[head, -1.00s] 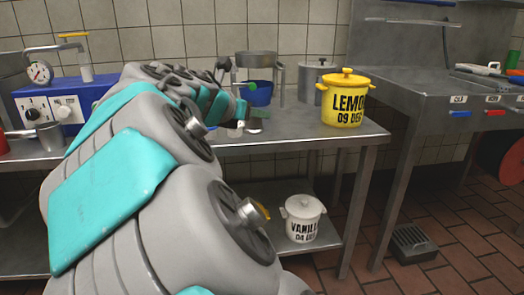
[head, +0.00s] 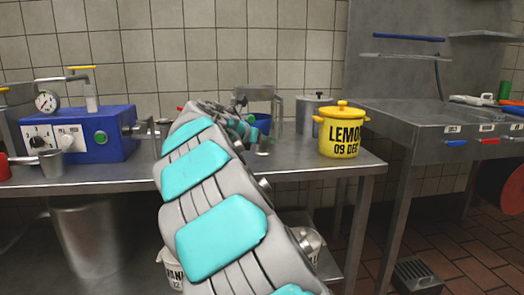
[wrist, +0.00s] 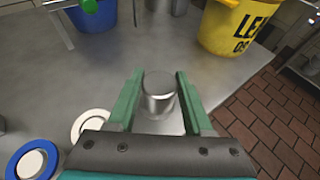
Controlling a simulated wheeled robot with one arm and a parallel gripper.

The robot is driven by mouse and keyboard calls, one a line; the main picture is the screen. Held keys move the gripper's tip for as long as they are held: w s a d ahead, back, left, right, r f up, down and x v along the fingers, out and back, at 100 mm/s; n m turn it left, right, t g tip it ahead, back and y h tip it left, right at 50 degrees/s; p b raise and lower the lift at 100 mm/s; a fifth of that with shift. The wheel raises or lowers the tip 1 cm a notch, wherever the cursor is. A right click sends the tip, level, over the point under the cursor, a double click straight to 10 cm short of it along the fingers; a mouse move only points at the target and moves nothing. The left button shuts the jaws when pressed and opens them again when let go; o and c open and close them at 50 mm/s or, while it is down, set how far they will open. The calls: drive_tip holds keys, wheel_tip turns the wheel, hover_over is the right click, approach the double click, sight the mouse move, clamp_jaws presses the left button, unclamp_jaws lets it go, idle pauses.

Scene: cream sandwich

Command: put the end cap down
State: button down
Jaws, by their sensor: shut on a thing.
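The end cap, a shiny metal cylinder (wrist: 159,97), sits between the two green fingers of my gripper (wrist: 159,76) in the wrist view. My gripper is shut on it, above the steel table (wrist: 40,75). I cannot tell whether the cap touches the table. In the head view my gripper (head: 252,136) is small and far along the arm, with the end cap (head: 265,147) just at its right. My arm hides part of the table there.
A yellow lemon pot (head: 341,130) stands right of my gripper, near the table's right end. A blue container (wrist: 94,15) stands beyond it. A blue ring (wrist: 31,160) and a white ring (wrist: 91,126) lie at left. A blue machine (head: 85,135) stands at the left.

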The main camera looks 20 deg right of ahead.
sight(262, 149)
drive_tip(key=shift+w+d+f, duration=0.1)
drive_tip(key=shift+w+d, duration=0.1)
drive_tip(key=shift+w, duration=0.25)
drive_tip(key=shift+w+d+f, duration=0.1)
drive_tip(key=shift+w+d, duration=0.1)
drive_tip(key=shift+w, duration=0.2)
drive_tip(key=shift+f+b, duration=0.4)
drive_tip(key=shift+f, duration=1.25)
drive_tip(key=shift+c, duration=1.5)
unclamp_jaws()
drive_tip(key=shift+f, duration=0.15)
drive_tip(key=p+v, duration=0.1)
drive_tip(key=v, duration=1.1)
drive_tip(key=shift+r, duration=0.2)
